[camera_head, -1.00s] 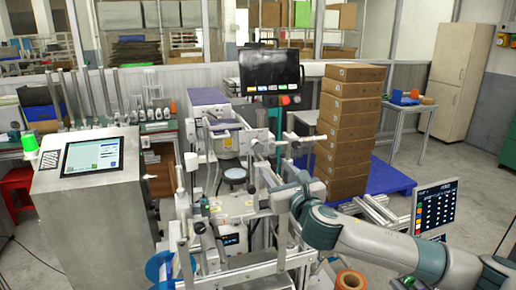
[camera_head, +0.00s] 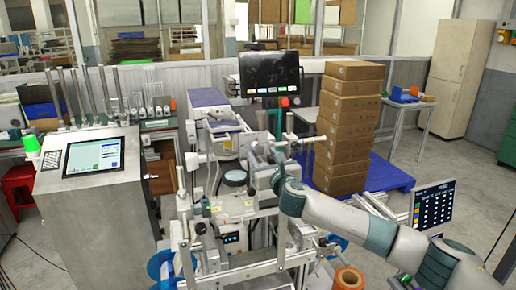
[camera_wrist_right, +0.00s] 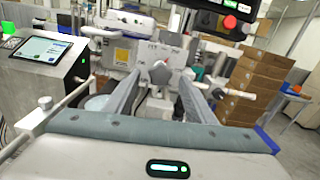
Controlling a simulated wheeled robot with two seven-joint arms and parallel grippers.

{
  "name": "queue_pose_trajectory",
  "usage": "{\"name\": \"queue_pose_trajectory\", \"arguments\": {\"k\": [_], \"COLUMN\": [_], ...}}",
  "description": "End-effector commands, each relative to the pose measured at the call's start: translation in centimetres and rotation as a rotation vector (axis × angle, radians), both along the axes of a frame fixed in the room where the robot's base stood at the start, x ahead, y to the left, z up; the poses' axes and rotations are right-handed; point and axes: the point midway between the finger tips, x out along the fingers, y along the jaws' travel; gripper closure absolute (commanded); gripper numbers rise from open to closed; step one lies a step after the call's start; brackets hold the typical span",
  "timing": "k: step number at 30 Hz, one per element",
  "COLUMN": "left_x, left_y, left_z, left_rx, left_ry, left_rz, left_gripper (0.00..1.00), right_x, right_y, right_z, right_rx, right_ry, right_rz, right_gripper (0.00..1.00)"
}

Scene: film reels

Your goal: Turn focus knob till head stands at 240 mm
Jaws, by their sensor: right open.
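My right gripper (camera_head: 263,158) reaches in from the right, in front of the machine (camera_head: 235,205) in the middle of the head view. In the right wrist view its two fingers (camera_wrist_right: 161,82) are apart, with nothing held between them. A small grey round knob (camera_wrist_right: 159,71) on a light plate shows between and just beyond the fingertips. I cannot tell whether a finger touches it. In the head view the gripper and wrist hide this knob. No millimetre reading of the head is legible. My left gripper is not in view.
A dark monitor (camera_head: 270,73) with a red button stands above the machine. A console with a screen (camera_head: 94,156) stands on the left. A tall stack of boxes (camera_head: 345,130) is on a blue pallet to the right. An orange roll (camera_head: 349,280) lies low in front.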

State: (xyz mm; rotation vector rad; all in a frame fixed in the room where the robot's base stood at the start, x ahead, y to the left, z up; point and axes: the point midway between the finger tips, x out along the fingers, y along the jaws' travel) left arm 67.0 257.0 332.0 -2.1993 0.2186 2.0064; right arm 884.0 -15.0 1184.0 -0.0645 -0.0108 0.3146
Motion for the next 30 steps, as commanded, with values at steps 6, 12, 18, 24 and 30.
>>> {"name": "queue_pose_trajectory", "arguments": {"k": [6,12,18,24,30], "left_x": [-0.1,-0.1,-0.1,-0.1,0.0], "left_y": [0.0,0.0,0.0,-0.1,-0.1], "left_z": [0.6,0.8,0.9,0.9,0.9], "left_rx": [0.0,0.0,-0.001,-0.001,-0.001], "left_ry": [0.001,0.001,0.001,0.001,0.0], "left_rz": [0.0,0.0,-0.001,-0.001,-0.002], "left_gripper": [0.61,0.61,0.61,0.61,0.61], "right_x": [2.5,4.2,4.9,5.0,5.0], "right_y": [0.9,1.3,1.6,1.6,1.6], "right_z": [0.1,0.1,0.0,0.0,0.0], "right_rx": [0.001,0.001,0.001,0.001,0.001], "right_ry": [0.001,-0.001,0.0,0.0,0.0], "right_rz": [-0.001,-0.002,0.001,0.0,0.0], "right_gripper": [0.5,0.5,0.5,0.5,0.67]}}
